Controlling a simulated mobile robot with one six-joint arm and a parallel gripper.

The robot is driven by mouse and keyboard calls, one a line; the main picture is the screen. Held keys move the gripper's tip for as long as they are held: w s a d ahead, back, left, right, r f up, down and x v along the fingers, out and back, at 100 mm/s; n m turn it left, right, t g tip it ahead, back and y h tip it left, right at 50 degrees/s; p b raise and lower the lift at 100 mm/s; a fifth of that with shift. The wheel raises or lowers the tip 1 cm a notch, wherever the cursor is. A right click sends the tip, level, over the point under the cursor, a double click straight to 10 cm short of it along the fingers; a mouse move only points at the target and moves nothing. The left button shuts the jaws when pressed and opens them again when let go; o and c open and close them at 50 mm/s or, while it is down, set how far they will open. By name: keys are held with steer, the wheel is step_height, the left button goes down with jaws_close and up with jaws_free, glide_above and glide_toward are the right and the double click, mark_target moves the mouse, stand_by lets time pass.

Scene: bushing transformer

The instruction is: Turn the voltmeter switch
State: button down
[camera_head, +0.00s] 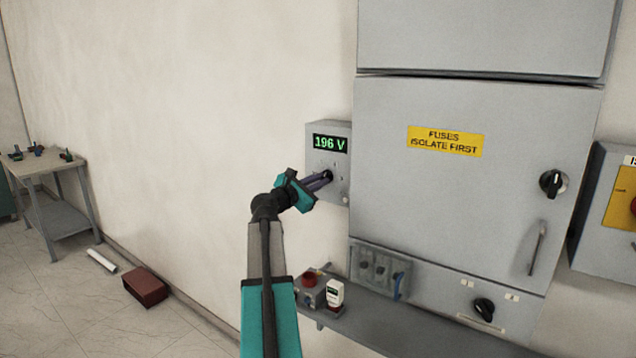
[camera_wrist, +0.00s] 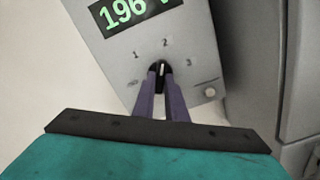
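The voltmeter (camera_head: 341,140) is a grey box on the wall left of the large cabinet. Its green display reads 196 V. In the wrist view the voltmeter face (camera_wrist: 192,43) shows marks 1, 2 and 3 around a black switch (camera_wrist: 161,71). The switch's white line points up, close to the 2. My gripper (camera_head: 328,177) reaches the voltmeter from the lower left. In the wrist view its two purple fingers (camera_wrist: 161,80) stand on either side of the switch, and they look closed on it. The fingertips partly hide the switch.
The grey cabinet (camera_head: 470,190) with a yellow fuse label stands just right of the voltmeter. A shelf (camera_head: 385,325) below carries a small white device (camera_head: 335,292) and a box with a red button (camera_head: 310,281). A table (camera_head: 45,165) stands far left.

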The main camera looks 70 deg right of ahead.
steer(key=shift+b, duration=0.45)
steer(key=shift+m+b, duration=0.3)
steer(key=shift+m, duration=0.1)
steer(key=m+b, duration=0.5)
steer(key=b, duration=0.2)
steer(key=shift+w+m+b, duration=0.15)
steer(key=shift+m+b, duration=0.15)
steer(key=shift+b, duration=0.1)
steer(key=m+b, duration=0.3)
steer(key=b, duration=0.1)
steer(key=shift+r, duration=0.15)
steer(key=shift+r+m+b, duration=0.15)
steer(key=shift+m+b, duration=1)
steer(key=shift+m, duration=0.05)
steer(key=shift+r, duration=0.1)
